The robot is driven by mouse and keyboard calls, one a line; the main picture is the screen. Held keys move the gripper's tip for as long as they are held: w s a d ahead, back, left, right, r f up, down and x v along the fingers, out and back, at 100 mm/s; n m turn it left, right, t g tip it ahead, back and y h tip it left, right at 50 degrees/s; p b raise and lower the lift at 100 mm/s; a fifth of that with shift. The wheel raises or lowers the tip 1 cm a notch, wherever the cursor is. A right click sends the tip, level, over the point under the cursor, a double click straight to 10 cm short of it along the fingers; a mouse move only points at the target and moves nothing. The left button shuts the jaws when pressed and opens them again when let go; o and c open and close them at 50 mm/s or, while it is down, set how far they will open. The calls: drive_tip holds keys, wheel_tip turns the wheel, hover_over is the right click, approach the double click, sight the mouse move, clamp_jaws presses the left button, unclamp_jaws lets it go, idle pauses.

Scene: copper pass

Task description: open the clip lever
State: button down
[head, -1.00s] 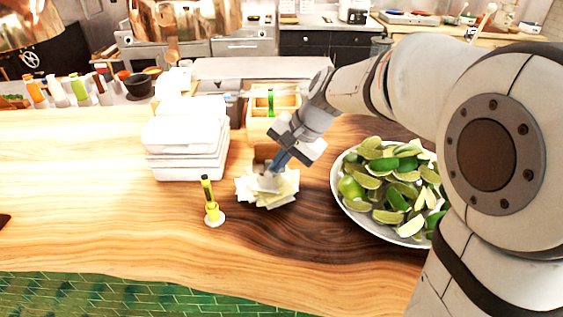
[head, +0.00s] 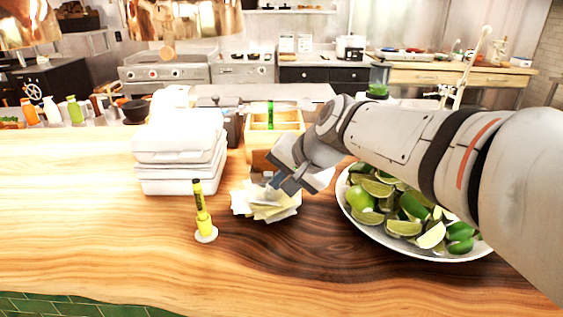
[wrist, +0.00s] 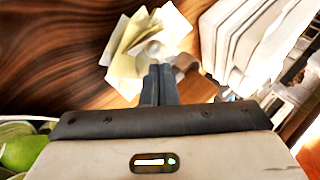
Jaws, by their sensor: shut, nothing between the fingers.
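A loose pile of pale yellow paper slips (head: 262,205) lies on the wooden counter, and it also shows in the wrist view (wrist: 128,48). My gripper (head: 277,184) is at the upper right edge of the pile in the head view. In the wrist view its dark fingers (wrist: 160,70) are together, empty, with tips at the slips' near edge. I cannot tell whether they touch. A small whitish-grey piece on the slips (wrist: 152,48) lies just beyond the fingertips. It may belong to the clip, but I cannot make out a lever clearly.
A plate of limes (head: 405,235) is close to the right, under my arm. White lidded containers (head: 180,150) are stacked at the left. A yellow marker (head: 201,212) stands upright in front.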

drive_tip(key=shift+r, duration=0.15)
drive_tip(key=shift+w+r, duration=0.25)
drive_tip(key=shift+w, duration=0.4)
drive_tip(key=w+d+p+v, duration=0.1)
drive_tip(key=v, duration=1.2)
drive_tip(key=shift+p, duration=0.35)
